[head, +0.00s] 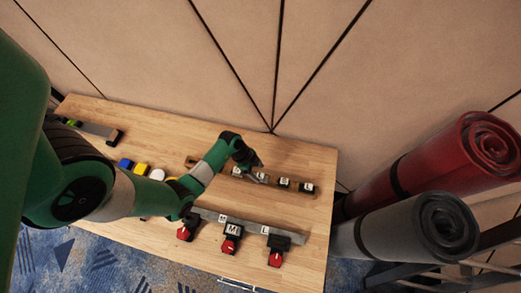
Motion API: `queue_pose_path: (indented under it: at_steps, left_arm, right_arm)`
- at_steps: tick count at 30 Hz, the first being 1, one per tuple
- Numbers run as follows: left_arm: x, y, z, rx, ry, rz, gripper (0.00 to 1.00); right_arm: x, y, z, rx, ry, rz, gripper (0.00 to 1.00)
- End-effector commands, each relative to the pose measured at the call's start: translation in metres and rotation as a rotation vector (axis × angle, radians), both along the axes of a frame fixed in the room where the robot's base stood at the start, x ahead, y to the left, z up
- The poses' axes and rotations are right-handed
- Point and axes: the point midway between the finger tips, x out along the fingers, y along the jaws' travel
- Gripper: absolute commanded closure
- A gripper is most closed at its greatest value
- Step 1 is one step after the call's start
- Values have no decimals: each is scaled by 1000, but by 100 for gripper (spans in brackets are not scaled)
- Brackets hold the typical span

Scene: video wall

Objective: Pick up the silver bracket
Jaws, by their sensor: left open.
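My left arm reaches in from the left over the wooden table, and its dark gripper (254,169) hangs at the far side of the table top. The gripper is open; its fingers are small and dark in this view. A small silver piece (262,178), which looks like the silver bracket, sits just below the fingertips in a row on a dark strip. The gripper is very close to it; I cannot tell whether they touch. Part of the row to the left is hidden by the gripper and arm. My right gripper is not in view.
Small dark blocks with pale tops (284,183) stand right of the gripper. A long grey bar (262,226) with red-and-black pieces (230,241) lies nearer. Blue and yellow blocks (141,169) sit left. Rolled mats (420,232) stand beyond the table's right edge.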

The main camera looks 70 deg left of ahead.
Motion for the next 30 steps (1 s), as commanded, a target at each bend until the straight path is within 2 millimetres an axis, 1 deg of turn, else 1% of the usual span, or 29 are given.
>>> queue_pose_path:
  at_steps: [1, 3, 5, 7, 13, 14, 15, 17, 18, 25, 30]
  left_arm:
    - [1, -4, -14, -2, 2, -2, 30]
    - [5, -6, -26, -1, 2, -2, 30]
    - [7, -8, -32, 0, 1, -3, 30]
    - [9, -9, -35, 0, 1, -1, 30]
    - [9, -9, -34, 1, -1, -1, 30]
    - [9, -9, -34, 0, 0, 0, 34]
    - [9, -9, -34, 0, 0, 0, 41]
    - [9, -9, -34, 0, 0, 0, 52]
    - [9, -9, -34, 0, 0, 0, 59]
    - [9, -9, -34, 0, 0, 0, 100]
    - [9, -9, -34, 0, 0, 0, 100]
  right_arm:
    - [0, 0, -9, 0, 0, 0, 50]
    - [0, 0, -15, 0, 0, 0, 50]
    - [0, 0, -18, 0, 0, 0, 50]
    - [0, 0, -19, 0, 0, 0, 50]
    - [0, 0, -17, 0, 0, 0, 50]
    - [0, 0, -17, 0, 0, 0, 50]
    - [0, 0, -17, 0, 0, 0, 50]
    - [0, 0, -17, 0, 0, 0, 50]
    - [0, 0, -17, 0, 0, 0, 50]
    - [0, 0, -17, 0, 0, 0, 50]
    - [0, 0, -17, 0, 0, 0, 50]
